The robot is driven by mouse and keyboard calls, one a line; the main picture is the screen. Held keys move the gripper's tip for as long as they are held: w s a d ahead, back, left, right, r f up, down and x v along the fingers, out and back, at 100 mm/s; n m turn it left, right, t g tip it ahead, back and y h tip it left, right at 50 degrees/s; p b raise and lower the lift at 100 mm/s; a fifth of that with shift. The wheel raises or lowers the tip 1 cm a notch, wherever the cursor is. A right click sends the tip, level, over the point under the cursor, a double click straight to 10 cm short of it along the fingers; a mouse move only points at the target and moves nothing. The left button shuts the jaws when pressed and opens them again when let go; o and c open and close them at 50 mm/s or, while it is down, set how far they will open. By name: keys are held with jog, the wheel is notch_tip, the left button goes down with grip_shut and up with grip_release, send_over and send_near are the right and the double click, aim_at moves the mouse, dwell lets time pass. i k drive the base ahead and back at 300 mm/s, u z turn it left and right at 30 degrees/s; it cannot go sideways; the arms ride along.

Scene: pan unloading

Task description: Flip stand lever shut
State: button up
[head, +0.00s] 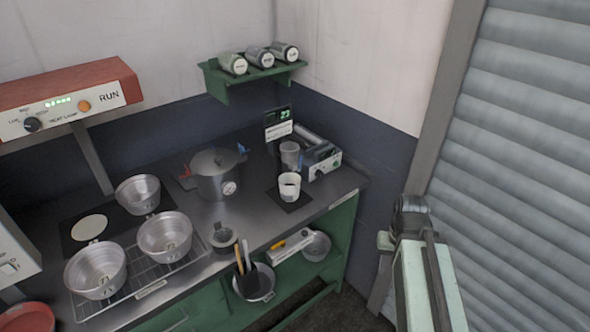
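A dark stand with a green-lit display (278,122) is at the back right of the steel counter. A grey cup-like part (290,155) is in front of it, above and behind a white cup (289,187) on a dark square pad (289,201). I cannot make out a lever on this stand, or whether one is open or shut. A lidded pot (215,176) with a dial stands to its left, with a red piece and a blue piece at its sides. My arm rises at the lower right, apart from the counter. My gripper's fingers do not show.
A white box with knobs (322,161) sits right of the stand. Metal pans (165,237) stand on a wire rack and dark mat at left, below a red-topped heat lamp (65,100). A shutter (520,150) closes the right side.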

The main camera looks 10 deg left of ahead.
aim_at(297, 168)
jog(key=k, duration=1.35)
jog(key=u, duration=1.2)
jog(key=i, duration=1.05)
